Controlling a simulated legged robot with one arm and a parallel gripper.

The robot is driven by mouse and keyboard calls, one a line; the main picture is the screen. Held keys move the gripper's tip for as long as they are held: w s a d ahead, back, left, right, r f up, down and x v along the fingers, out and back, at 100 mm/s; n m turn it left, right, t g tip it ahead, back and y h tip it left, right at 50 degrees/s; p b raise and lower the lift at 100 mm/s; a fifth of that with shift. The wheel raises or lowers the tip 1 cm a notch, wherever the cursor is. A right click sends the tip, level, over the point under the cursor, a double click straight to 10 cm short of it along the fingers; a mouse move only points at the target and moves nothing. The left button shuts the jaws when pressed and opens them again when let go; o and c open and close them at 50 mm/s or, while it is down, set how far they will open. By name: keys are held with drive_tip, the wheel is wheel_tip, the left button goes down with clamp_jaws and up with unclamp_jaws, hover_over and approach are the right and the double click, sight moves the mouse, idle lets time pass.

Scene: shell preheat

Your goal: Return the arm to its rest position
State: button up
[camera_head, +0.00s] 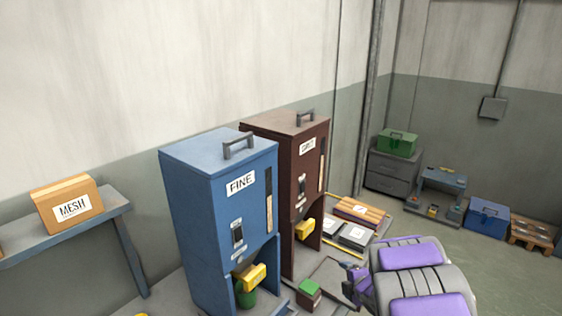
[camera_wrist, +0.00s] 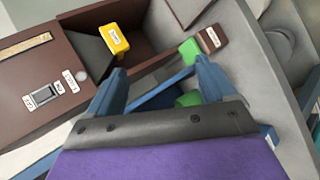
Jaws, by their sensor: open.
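My arm, in grey and purple, shows at the lower right of the head view, with my gripper (camera_head: 355,278) at its left end, right of a small box with a green top and brown sides (camera_head: 309,292). In the wrist view my gripper (camera_wrist: 162,80) has its two blue-grey fingers spread apart. I see nothing clamped between them. A green and brown box (camera_wrist: 208,42) lies beyond the right finger. A green thing (camera_wrist: 188,99) shows partly behind the gripper, next to a thin blue bar; I cannot tell what they are.
A blue cabinet marked FINE (camera_head: 220,200) and a dark brown cabinet (camera_head: 303,165) stand left of my arm, each with a yellow part low in front. A MESH box (camera_head: 68,205) sits on a shelf (camera_head: 75,232). Floor (camera_head: 510,275) at the right is clear.

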drive_tip(key=s+d+r+m+g+h, duration=0.2)
drive_tip(key=s+d+r+m+h, duration=0.1)
drive_tip(key=s+r+m, duration=0.3)
drive_tip(key=s+d+r+m+g+h, duration=0.25)
drive_tip(key=s+d+r+m, duration=0.2)
drive_tip(key=s, duration=0.35)
drive_tip(key=s+a+r+m+g+y, duration=0.1)
drive_tip(key=s+a+r+m+g, duration=0.1)
drive_tip(key=s, duration=0.9)
drive_tip(key=s+a+r+m+g+y, duration=0.1)
drive_tip(key=s+a+r+m+g, duration=0.1)
drive_tip(key=s+a, duration=0.5)
drive_tip(key=s+a+r+m+g+y, duration=0.1)
drive_tip(key=s+a+m, duration=0.4)
drive_tip(key=s, duration=1)
drive_tip(key=r+m+g, duration=0.1)
drive_tip(key=g, duration=0.1)
drive_tip(key=shift+a+g, duration=0.15)
drive_tip(key=shift+g, duration=0.2)
drive_tip(key=shift+w, duration=0.1)
